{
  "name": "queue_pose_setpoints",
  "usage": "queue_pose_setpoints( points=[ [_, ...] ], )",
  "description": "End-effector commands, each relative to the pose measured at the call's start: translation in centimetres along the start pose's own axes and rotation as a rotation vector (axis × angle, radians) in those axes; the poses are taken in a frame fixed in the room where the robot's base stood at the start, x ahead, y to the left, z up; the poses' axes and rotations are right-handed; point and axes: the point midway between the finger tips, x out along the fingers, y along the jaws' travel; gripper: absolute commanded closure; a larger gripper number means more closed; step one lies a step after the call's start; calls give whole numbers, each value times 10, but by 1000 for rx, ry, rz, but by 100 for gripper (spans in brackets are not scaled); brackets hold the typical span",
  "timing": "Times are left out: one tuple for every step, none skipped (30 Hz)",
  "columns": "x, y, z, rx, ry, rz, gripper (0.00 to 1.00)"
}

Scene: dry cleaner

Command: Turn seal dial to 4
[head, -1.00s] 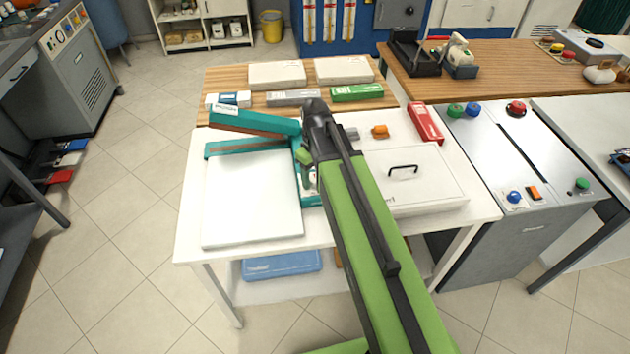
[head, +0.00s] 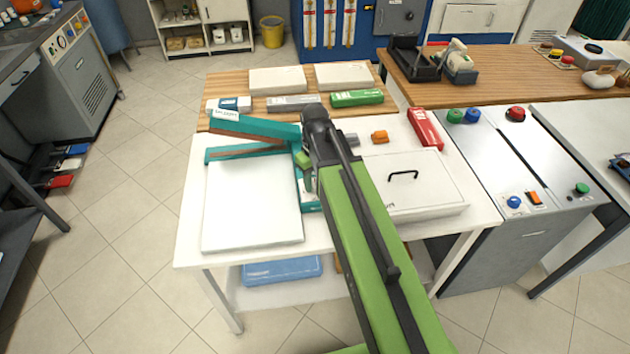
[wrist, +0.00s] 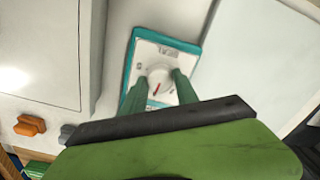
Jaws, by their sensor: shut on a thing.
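The seal dial (wrist: 158,77) is a round white knob with a red mark, on a white panel with a teal border (wrist: 186,46). In the wrist view the red mark points down and slightly left; the scale figures are too small to read. My gripper (wrist: 160,80) has its two green fingers on either side of the dial, shut on it. In the head view the teal sealer (head: 255,126) has a raised arm and a white plate (head: 252,205). My gripper is at its right side there, and my arm hides the dial.
A white lidded box (head: 425,180) with a black handle stands right of the panel. An orange block (head: 380,136) and a red box (head: 425,128) lie behind it. Green (head: 357,98) and white boxes line the wooden back strip.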

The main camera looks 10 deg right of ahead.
Motion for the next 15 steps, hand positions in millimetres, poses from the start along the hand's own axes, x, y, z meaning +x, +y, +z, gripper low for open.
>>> queue_pose_setpoints(
  points=[
    [0, 0, 0, 29, 1, 1, 100],
    [0, 0, 0, 50, 1, 1, 100],
    [0, 0, 0, 80, 1, 1, 100],
    [0, 0, 0, 105, 1, 1, 100],
    [0, 0, 0, 131, 1, 1, 100],
    [0, 0, 0, 166, 1, 1, 100],
    [0, 0, 0, 193, 1, 0, 100],
    [0, 0, 0, 220, 1, 0, 100],
    [0, 0, 0, 257, 1, 0, 100],
    [0, 0, 0, 285, 1, 0, 100],
    [0, 0, 0, 312, 1, 0, 100],
    [0, 0, 0, 348, 1, 0, 100],
    [0, 0, 0, 374, 1, 0, 100],
    [0, 0, 0, 400, 1, 0, 100],
    [0, 0, 0, 434, 1, 0, 100]
  ],
)
